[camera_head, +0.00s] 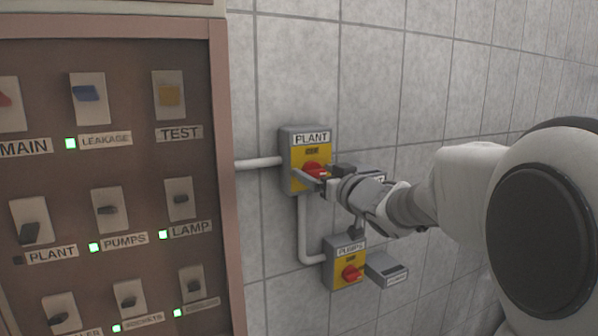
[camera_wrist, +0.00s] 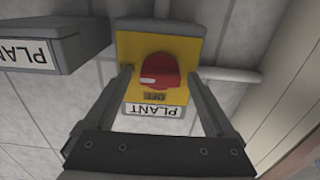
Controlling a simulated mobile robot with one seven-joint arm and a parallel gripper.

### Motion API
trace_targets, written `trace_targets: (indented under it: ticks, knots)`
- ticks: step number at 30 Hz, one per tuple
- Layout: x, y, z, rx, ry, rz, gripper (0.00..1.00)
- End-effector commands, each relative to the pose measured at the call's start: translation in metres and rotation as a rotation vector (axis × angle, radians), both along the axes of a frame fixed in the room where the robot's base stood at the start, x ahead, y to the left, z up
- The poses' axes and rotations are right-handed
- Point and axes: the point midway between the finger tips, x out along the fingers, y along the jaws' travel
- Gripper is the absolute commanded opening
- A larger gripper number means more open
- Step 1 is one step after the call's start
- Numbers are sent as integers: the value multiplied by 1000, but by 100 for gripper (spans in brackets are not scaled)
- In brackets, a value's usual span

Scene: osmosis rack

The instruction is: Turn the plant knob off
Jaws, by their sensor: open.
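The plant knob (camera_head: 313,170) is a red rotary handle on a yellow plate, on a grey wall box (camera_head: 290,140) labelled PLANT. In the wrist view the knob (camera_wrist: 160,71) appears upside down, with a white mark at its left side. My gripper (camera_head: 318,178) is right at the knob in the head view and partly covers it. In the wrist view my gripper (camera_wrist: 160,80) is open, with one finger on each side of the knob. A gap shows between each finger and the knob; whether either touches it elsewhere is hidden.
A second box with a red PUMPS knob (camera_head: 351,272) sits below, joined by a grey conduit (camera_head: 308,230). A grey cover (camera_head: 386,269) is beside it. A brown switch panel (camera_head: 140,160) fills the left. Another PLANT-labelled grey part (camera_wrist: 50,45) is at the wrist view's upper left.

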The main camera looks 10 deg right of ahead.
Motion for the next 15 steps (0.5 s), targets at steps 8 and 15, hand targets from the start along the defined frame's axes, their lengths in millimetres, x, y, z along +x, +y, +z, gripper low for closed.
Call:
trace_targets:
  ticks: [8, 15]
  knots:
    - [0, 0, 0, 0, 0, 0, 90]
    - [0, 0, 0, 0, 0, 0, 50]
